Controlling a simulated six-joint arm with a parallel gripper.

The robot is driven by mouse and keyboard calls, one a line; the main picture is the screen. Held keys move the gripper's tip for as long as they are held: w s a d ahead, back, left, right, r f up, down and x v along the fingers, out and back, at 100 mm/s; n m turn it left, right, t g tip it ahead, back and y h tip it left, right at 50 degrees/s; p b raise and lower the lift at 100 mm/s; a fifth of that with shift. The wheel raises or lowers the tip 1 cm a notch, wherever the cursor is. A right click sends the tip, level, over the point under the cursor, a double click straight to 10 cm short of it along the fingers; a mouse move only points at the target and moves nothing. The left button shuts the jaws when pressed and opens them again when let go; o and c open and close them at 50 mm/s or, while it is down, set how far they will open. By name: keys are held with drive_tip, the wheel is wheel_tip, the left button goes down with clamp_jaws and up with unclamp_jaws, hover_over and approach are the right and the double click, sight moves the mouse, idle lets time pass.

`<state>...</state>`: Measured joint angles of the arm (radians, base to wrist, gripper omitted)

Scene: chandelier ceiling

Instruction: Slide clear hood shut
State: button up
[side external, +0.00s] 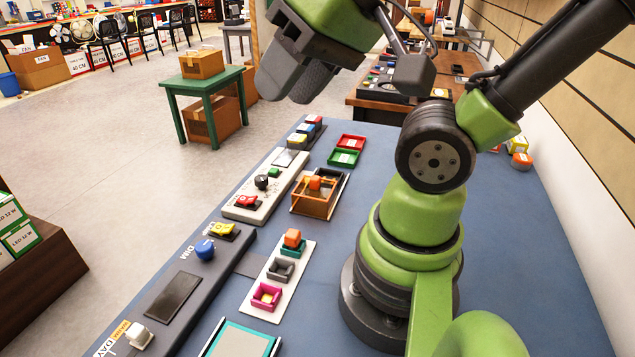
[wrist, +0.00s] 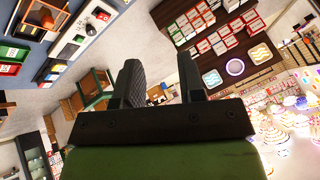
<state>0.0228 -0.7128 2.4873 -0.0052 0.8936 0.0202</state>
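An amber, see-through hood (side external: 314,198) with brown edges stands on a dark base near the middle of the blue table in the side view. An orange block (side external: 315,183) shows at its far end; I cannot tell whether it is inside or behind the hood. Part of the base shows bare beyond the hood, on the right. What looks like the same hooded box shows at the top left of the wrist view (wrist: 46,14). My gripper (side external: 287,82) is high above the table, well apart from the hood. In the wrist view its fingers (wrist: 159,62) are spread and empty.
Red and green trays (side external: 345,150) lie behind the hood. A white panel with a red switch and black knob (side external: 262,182) is to its left. A white strip with small coloured cups (side external: 280,272) is in front. A dark panel with a blue knob (side external: 205,250) lies front left.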

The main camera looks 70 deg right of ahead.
drive_tip(key=shift+o, duration=0.5)
drive_tip(key=w+d+f+m+g+h, duration=0.1)
drive_tip(key=w+d+f+m+g, duration=0.1)
drive_tip(key=d, duration=0.4)
drive_tip(key=w+f+m, duration=0.1)
drive_tip(key=w+m, duration=0.1)
drive_tip(key=shift+w+m+h, duration=0.3)
drive_tip(key=shift+h, duration=0.1)
drive_tip(key=m+g, duration=0.5)
drive_tip(key=m, duration=0.4)
approach(315, 177)
drive_tip(key=shift+a, duration=0.1)
wheel_tip(315, 177, down, 10)
drive_tip(key=shift+r, duration=0.1)
clamp_jaws()
